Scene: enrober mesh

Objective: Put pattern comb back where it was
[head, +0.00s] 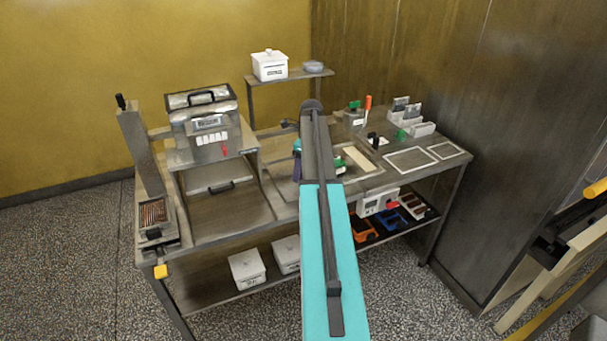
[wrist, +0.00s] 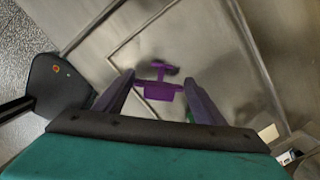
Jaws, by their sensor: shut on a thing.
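My gripper (wrist: 160,92) points down over the metal worktop, with its two dark fingers showing in the wrist view. It is shut on a purple piece (wrist: 159,91), which has a broad flat part and a short stem ending in a crossbar. The piece lies between the fingertips. I cannot tell from its shape alone whether it is the pattern comb. In the head view my arm hides most of the gripper and the held piece. A white rack (head: 420,129) with upright grey plates (head: 401,104) stands at the worktop's right back.
The enrober machine (head: 209,124) stands on the left of the worktop. A raised shelf (head: 290,77) at the back holds a white lidded box (head: 268,66). Two white-outlined rectangles (head: 409,160) mark the right side. Orange and blue bins (head: 364,231) are below.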

